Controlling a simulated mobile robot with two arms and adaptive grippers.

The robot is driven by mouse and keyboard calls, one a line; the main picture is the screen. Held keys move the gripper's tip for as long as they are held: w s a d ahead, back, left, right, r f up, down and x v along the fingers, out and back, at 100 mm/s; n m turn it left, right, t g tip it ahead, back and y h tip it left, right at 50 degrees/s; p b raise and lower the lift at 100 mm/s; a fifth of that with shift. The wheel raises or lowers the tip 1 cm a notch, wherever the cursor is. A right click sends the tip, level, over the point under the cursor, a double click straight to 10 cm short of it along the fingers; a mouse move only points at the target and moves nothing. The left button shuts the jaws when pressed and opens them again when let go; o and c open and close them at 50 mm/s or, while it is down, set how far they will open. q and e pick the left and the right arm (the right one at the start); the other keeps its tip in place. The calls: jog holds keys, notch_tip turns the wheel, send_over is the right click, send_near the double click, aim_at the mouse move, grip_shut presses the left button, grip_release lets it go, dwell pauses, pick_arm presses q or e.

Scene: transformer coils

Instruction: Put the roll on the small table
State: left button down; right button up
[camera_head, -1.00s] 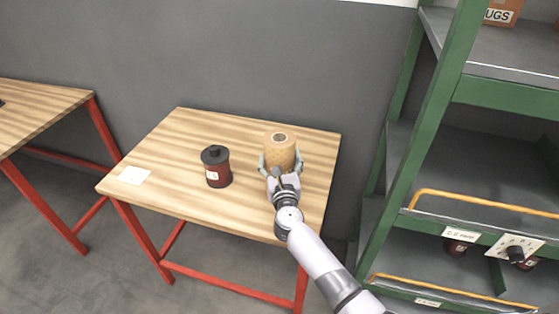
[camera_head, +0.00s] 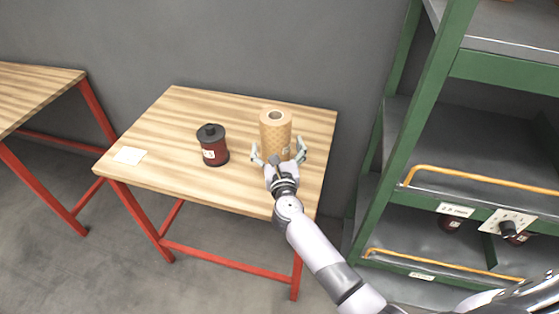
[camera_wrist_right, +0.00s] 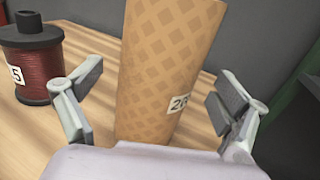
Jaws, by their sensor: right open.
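The roll (camera_head: 275,130) is a tan cylinder with a diamond pattern and a hollow core. It stands upright on the small wooden table (camera_head: 180,112) with red legs. In the right wrist view the roll (camera_wrist_right: 165,65) shows a white label with a number. My right gripper (camera_head: 279,150) is open at the near side of the roll, with a finger apart on either side. The gap between its fingers also shows in the right wrist view (camera_wrist_right: 160,110). My left gripper is not in view.
A dark red coil (camera_head: 212,146) with a black top stands left of the roll, also in the wrist view (camera_wrist_right: 38,65). A white card (camera_head: 130,155) lies at the table's left. A green shelf rack (camera_head: 410,140) stands to the right. Another table (camera_head: 35,90) is at far left.

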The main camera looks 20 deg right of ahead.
jog(key=v, duration=0.8)
jog(key=shift+s+b, duration=0.25)
jog(key=shift+b, duration=0.05)
